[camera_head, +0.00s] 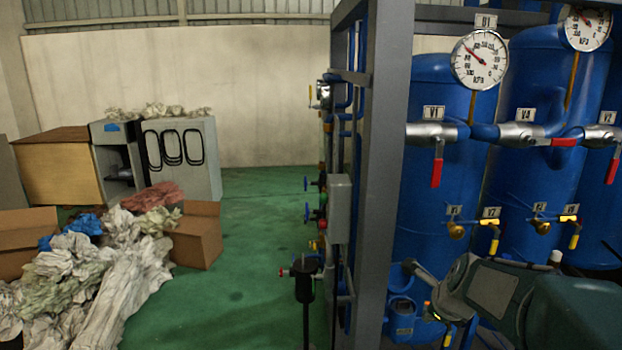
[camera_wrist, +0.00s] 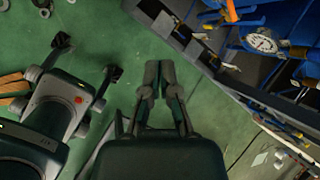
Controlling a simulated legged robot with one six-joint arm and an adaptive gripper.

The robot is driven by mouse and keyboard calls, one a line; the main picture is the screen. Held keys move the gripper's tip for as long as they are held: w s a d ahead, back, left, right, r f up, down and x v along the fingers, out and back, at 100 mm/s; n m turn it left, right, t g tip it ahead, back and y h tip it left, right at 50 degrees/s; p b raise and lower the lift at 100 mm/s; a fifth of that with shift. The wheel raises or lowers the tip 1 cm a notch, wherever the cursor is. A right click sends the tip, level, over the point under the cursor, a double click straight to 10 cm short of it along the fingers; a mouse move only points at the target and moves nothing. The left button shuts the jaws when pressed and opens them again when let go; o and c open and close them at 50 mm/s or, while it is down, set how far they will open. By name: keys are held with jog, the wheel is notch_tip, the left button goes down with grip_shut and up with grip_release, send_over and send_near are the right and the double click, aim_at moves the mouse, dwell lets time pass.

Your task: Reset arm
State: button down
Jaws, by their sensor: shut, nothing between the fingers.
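My gripper (camera_wrist: 158,66) shows in the middle of the wrist view, with its two fingers side by side and shut. Nothing is held between them, and green floor lies beyond the tips. In the head view my arm (camera_head: 493,289) is folded low at the right, in front of the blue tanks (camera_head: 434,172). I cannot make out the fingers clearly in that view. My own body shows at the left of the wrist view.
A grey frame post (camera_head: 388,150) stands close at my arm's left. Valves with red handles (camera_head: 437,172) and a round gauge (camera_head: 480,60) are on the tank rig. Cardboard boxes (camera_head: 198,235) and crumpled sheets (camera_head: 125,275) lie at left. Green floor (camera_head: 250,215) between is clear.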

jog(key=s+a+r+n, duration=0.1)
jog(key=s+a+n, duration=0.2)
jog(key=s+n, duration=0.5)
jog(key=s+a+r+n, duration=0.2)
jog(key=s+n, duration=0.6)
jog(key=n, duration=0.2)
jog(key=s+a+r+n, duration=0.1)
jog(key=s+a+n, duration=0.2)
jog(key=s+n, duration=0.5)
jog(key=shift+a+r+n+g+h, duration=0.3)
jog(key=shift+a+n, duration=0.05)
jog(key=shift+n, duration=0.05)
jog(key=shift+s, duration=0.15)
